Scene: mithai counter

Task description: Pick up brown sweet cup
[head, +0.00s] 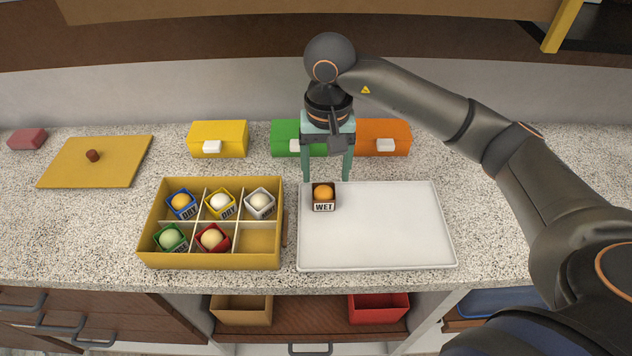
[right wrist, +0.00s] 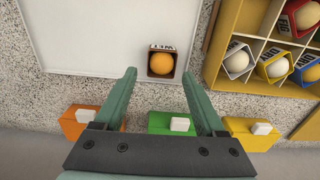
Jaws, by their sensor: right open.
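The brown sweet cup (head: 323,197) holds an orange ball and has a label reading WET on its front. It stands upright in the back left corner of the white tray (head: 390,230). My right gripper (head: 327,176) is open and empty just behind and above the cup, fingers pointing down. In the right wrist view the brown cup (right wrist: 162,63) lies ahead of and between the two green fingertips of the right gripper (right wrist: 158,73), apart from both. My left gripper is not in view.
Left of the tray, a yellow compartment box (head: 147,245) holds several coloured sweet cups; its front right compartment is empty. Yellow (head: 218,137), green (head: 285,137) and orange (head: 383,136) boxes stand behind. A yellow lid (head: 115,165) lies far left. Most of the tray is clear.

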